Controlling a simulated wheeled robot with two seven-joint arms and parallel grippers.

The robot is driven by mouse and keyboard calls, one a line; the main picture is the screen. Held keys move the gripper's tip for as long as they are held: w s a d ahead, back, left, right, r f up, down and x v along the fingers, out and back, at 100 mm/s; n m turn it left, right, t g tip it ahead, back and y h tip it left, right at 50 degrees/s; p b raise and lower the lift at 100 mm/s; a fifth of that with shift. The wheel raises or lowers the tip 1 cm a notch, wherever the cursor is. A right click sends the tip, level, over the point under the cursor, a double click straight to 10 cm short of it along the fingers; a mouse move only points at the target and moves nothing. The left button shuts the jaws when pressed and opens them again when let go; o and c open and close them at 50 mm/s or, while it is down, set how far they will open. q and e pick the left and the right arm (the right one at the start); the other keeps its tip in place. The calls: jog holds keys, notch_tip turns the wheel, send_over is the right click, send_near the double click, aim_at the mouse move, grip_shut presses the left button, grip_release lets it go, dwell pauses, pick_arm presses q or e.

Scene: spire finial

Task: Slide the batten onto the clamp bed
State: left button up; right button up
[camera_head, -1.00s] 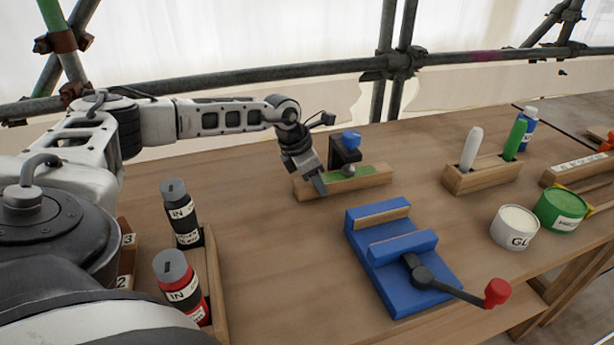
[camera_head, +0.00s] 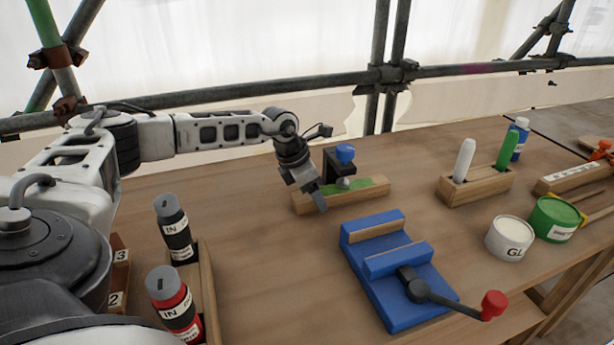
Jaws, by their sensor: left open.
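A pale wooden bar with a green top (camera_head: 366,191) lies behind the blue vise; it looks like the batten, but I cannot be sure. A black bracket with a blue knob (camera_head: 345,153) and a small grey ball stand at it. The blue vise (camera_head: 395,290), which may hold the clamp bed, has wood-lined jaws with a gap between them and a red-knobbed lever (camera_head: 493,304). My left gripper (camera_head: 318,200) is open, pointing down at the bar's front left side. Whether its fingers touch the bar is unclear. My right gripper is out of view.
Two labelled bottles, black (camera_head: 174,230) and red (camera_head: 174,303), stand at the left. A wooden holder (camera_head: 482,187) carries a white and a green marker. A white tub (camera_head: 509,238) and a green tub (camera_head: 556,218) stand at the right. Bare table lies left of the vise.

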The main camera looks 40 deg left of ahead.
pick_arm(q)
jog(key=v, duration=1.5)
jog(key=shift+r, duration=0.35)
jog(key=shift+s, duration=0.1)
